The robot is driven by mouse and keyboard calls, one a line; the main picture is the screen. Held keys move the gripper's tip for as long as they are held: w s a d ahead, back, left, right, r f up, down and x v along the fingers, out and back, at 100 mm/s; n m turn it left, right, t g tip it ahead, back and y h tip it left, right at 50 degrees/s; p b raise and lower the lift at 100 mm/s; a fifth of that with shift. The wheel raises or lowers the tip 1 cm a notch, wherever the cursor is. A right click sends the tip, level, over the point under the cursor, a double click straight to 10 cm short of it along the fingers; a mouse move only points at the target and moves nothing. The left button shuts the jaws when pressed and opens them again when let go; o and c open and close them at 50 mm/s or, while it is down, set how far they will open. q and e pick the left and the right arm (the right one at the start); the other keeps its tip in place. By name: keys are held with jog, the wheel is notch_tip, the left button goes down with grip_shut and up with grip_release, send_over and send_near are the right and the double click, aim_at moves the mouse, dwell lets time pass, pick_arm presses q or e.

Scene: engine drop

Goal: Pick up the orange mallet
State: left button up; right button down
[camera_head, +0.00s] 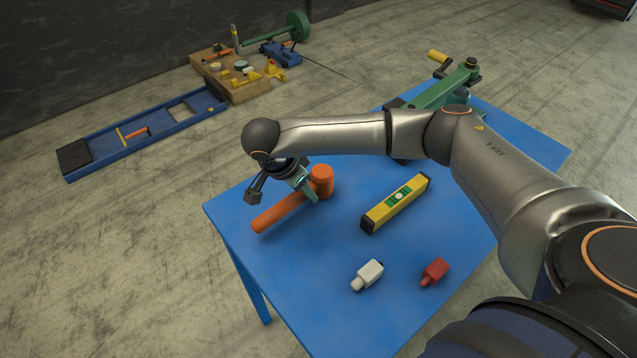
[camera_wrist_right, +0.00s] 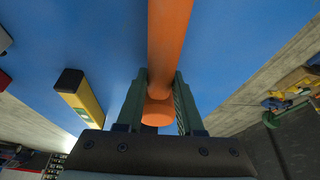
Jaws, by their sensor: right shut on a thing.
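The orange mallet (camera_head: 281,212) is at the left part of the blue table, its handle pointing to the lower left and its head at the upper right. It also shows between the fingers in the right wrist view (camera_wrist_right: 168,45). My right gripper (camera_head: 290,194) is shut on the mallet, with a green finger on each side of it in the wrist view (camera_wrist_right: 160,104). I cannot tell whether the mallet is clear of the tabletop. My left gripper is not in view.
On the blue table (camera_head: 320,285) are a yellow spirit level (camera_head: 380,212), a white bottle-like piece (camera_head: 368,274), a red one (camera_head: 434,271) and a green vise (camera_head: 440,90). A blue tray (camera_head: 95,155) and a wooden board (camera_head: 212,68) with parts lie on the floor behind.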

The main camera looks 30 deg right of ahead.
jog(key=shift+r, duration=0.1)
dwell(0.3)
jog(key=shift+w+r, duration=0.1)
jog(key=shift+r, duration=0.35)
notch_tip(320, 180, up, 2)
jog(key=shift+r+b, duration=0.2)
jog(key=shift+b, duration=0.35)
jog(key=s+d+r+b, duration=0.1)
jog(key=s+d+r, duration=0.4)
jog(key=s+r, duration=0.4)
jog(key=s, duration=0.4)
jog(key=shift+r, duration=0.3)
jog(key=shift+s+d, duration=0.1)
jog(key=c, duration=1.1)
grip_release()
grip_shut()
